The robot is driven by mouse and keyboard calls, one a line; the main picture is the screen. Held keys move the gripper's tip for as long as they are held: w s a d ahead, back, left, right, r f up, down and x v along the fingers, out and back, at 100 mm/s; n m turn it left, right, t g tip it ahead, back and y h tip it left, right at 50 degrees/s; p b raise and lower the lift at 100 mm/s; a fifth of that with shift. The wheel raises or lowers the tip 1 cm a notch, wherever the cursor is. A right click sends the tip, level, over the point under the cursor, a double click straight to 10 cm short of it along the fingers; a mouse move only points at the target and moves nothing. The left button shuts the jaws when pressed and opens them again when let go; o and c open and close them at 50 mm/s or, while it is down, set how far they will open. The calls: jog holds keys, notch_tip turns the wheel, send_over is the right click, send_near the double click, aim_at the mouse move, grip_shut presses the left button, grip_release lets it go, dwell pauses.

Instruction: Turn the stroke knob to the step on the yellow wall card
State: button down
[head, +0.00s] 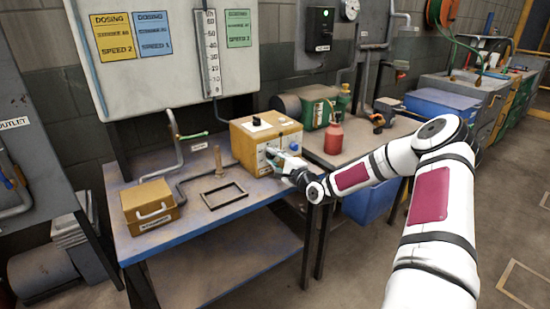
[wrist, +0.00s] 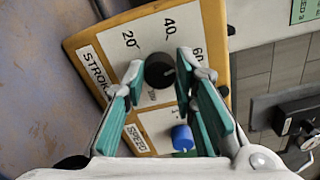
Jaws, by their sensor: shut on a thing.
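The yellow dosing box (head: 252,133) stands on the blue-edged bench. In the wrist view its face (wrist: 115,50) appears turned sideways, with a STROKE label and a scale showing 20, 40 and 60. The black stroke knob (wrist: 158,72) sits between the teal fingers of my gripper (wrist: 160,74), which is shut on it. I cannot read the knob's pointer surely. A blue knob (wrist: 182,137) by the SPEED label is below it. The yellow wall card (head: 113,37) reads DOSING and SPEED 2; its middle line is too small to read. My gripper (head: 272,168) reaches the box front in the head view.
A blue card (head: 154,34) and a green card (head: 238,28) hang on the same board. A small yellow case (head: 150,208) and a black frame (head: 224,195) lie on the bench. A red bottle (head: 334,138) stands on the bench to the right.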

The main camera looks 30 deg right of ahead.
jog(key=shift+m, duration=1.2)
jog(key=c, duration=1.3)
grip_release()
jog(key=shift+s, duration=0.1)
jog(key=shift+s, duration=0.3)
jog(key=s, duration=1.1)
jog(key=shift+s+d, duration=0.1)
jog(key=shift+d, duration=0.05)
